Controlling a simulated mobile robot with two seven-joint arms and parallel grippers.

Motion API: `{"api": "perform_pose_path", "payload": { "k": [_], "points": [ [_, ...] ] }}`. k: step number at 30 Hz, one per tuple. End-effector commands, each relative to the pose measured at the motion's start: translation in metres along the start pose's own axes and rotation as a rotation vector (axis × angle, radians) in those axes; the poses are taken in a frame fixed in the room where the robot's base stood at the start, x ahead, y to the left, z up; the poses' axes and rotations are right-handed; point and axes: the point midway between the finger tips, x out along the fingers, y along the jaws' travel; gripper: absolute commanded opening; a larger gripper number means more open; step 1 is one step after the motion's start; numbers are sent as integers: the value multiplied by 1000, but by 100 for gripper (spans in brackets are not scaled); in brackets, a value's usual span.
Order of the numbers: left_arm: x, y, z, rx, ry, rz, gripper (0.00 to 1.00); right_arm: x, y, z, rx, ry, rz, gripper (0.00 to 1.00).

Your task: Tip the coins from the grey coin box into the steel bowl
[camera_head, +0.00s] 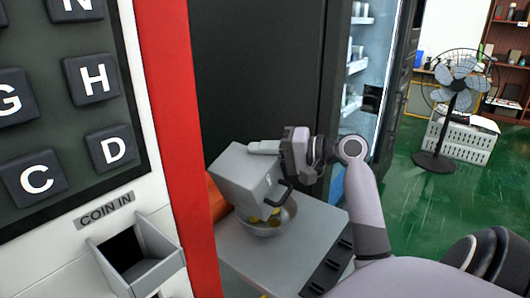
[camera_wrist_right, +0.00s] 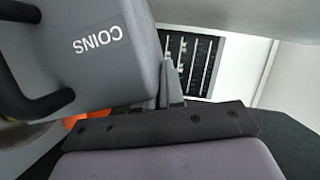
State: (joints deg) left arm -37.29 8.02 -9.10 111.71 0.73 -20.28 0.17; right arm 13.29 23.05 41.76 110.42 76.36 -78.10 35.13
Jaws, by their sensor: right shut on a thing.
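The grey coin box (camera_head: 240,172) is tilted over the steel bowl (camera_head: 268,228) in the head view. My right gripper (camera_head: 274,148) is shut on its upper edge. The box's black handle hangs on its right side, close to the bowl's rim. Gold coins (camera_head: 254,218) show at the bowl, below the box's lower edge. The box hides part of the bowl, and how many coins are left inside the box cannot be seen. In the right wrist view the box (camera_wrist_right: 100,75) shows its "COINS" label, upside down. My left gripper is not in view.
The bowl stands on a grey stand (camera_head: 312,232) with dark slots at its right edge. An orange object (camera_head: 217,205) is behind the box. The machine with letter keys and a "COIN IN" chute (camera_head: 150,262) stands close on the left. A fan (camera_head: 452,95) stands far right.

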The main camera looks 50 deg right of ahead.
Motion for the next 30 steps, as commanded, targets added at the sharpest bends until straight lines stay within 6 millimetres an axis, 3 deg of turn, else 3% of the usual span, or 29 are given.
{"api": "perform_pose_path", "payload": {
  "k": [15,21,30],
  "points": [
    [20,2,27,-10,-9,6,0,17,-20,45,-468,21,183,0],
    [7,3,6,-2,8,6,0,22,-31,59,-844,30,340,0],
    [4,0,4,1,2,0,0,26,-32,68,-1076,43,432,0]
  ]
}}
